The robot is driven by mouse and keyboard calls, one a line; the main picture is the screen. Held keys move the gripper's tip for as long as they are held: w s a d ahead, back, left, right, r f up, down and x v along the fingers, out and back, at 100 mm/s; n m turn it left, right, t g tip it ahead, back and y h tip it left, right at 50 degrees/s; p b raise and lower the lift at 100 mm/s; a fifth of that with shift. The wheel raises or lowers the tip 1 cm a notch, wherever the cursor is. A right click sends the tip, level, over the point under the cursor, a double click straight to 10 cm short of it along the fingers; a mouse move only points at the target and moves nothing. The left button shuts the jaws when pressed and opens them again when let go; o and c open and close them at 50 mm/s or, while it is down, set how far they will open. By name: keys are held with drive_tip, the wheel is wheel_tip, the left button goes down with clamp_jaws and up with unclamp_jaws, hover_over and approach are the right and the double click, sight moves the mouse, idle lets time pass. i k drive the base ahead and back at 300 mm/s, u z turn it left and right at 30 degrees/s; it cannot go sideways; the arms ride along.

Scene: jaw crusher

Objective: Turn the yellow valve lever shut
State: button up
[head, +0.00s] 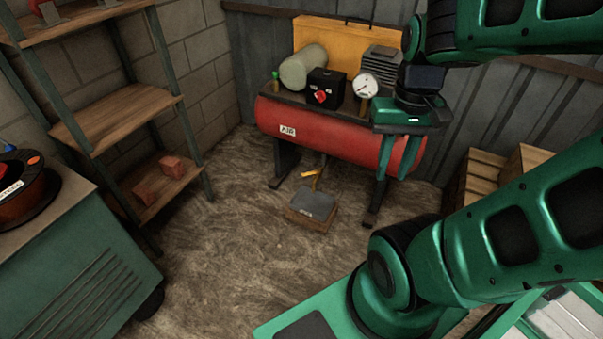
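The yellow valve lever (310,174) is small and sits on a short brass-coloured pipe below the middle of the red air tank (330,135). It lies near level, its long end pointing left. My gripper (394,174) points down in front of the tank's right end, to the right of the lever and apart from it. Its two green fingers are parted with nothing between them. I cannot tell its exact depth from the tank.
A grey block on a wooden base (312,208) lies on the floor below the lever. The tank stands on dark legs (284,162). A pressure gauge (366,86) and a red knob (320,96) are on top. Shelves (115,122) stand left, wooden crates (484,170) right.

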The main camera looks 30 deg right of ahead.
sight(317, 172)
drive_tip(key=k, duration=2.05)
drive_tip(key=z, duration=0.65)
drive_tip(key=i, duration=2.5)
